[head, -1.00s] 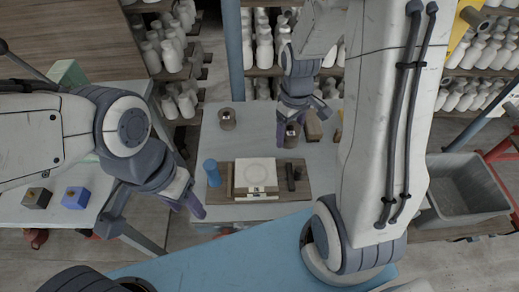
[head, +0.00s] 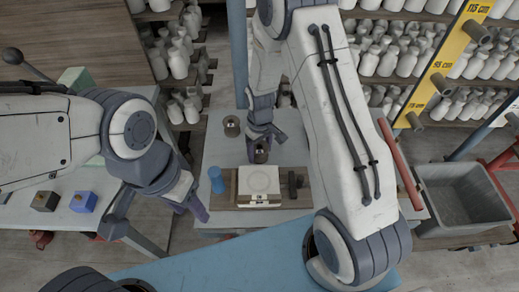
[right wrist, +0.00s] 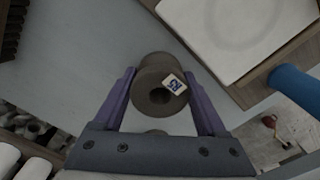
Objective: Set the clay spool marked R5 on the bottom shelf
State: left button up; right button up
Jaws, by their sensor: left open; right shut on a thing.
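The brown clay spool with a white tag reading R5 (right wrist: 165,88) is between the purple fingers of my right gripper (right wrist: 160,76). In the head view this spool (head: 261,156) shows under my right gripper (head: 261,142), just behind the white slab; its height above the table is hard to judge. A second brown spool (head: 232,126) stands on the grey table further back to the left, its mark unreadable. My left gripper (head: 194,200) is open and empty, at the left of the table. Shelving (head: 375,92) with white bottles stands at the back.
The white slab (head: 258,182) lies on a wooden board with a dark block (head: 296,184) on it. A blue cylinder (head: 216,180) stands at its left. A yellow height post (head: 440,78) and grey bin (head: 465,195) are at the right.

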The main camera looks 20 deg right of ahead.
jog(key=shift+f, duration=0.15)
jog(key=o, duration=1.6)
